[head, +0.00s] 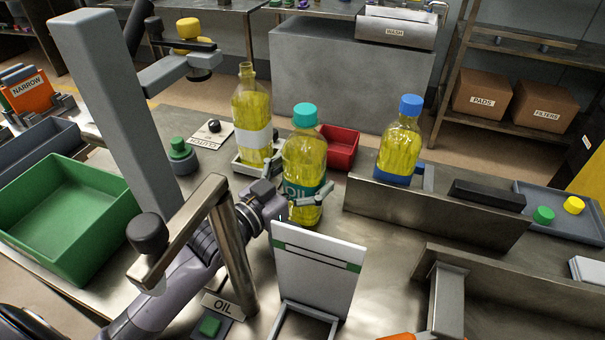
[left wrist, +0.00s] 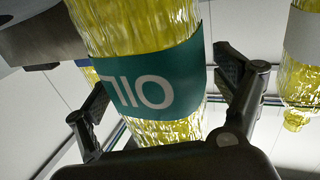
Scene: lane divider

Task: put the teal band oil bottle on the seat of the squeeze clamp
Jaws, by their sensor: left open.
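The teal band oil bottle (head: 305,160), with yellow oil and a teal cap, stands upright in the middle of the head view. My left gripper (head: 306,199) is open at its band height, one finger on each side. In the left wrist view the teal band (left wrist: 158,80) fills the space between the fingers (left wrist: 165,100); a gap shows beside the left finger, and contact at the right finger is unclear. I cannot tell for sure which fixture is the squeeze clamp; a metal post with an arm and knob (head: 232,255) stands by an OIL label. My right gripper is not in view.
A white-banded bottle (head: 252,115) stands in a shallow tray behind left. A blue-capped bottle (head: 400,140) stands behind a metal divider (head: 430,212). A white panel with green marks (head: 318,275) stands just in front. A green bin (head: 60,220) is at left, a red bin (head: 343,145) behind.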

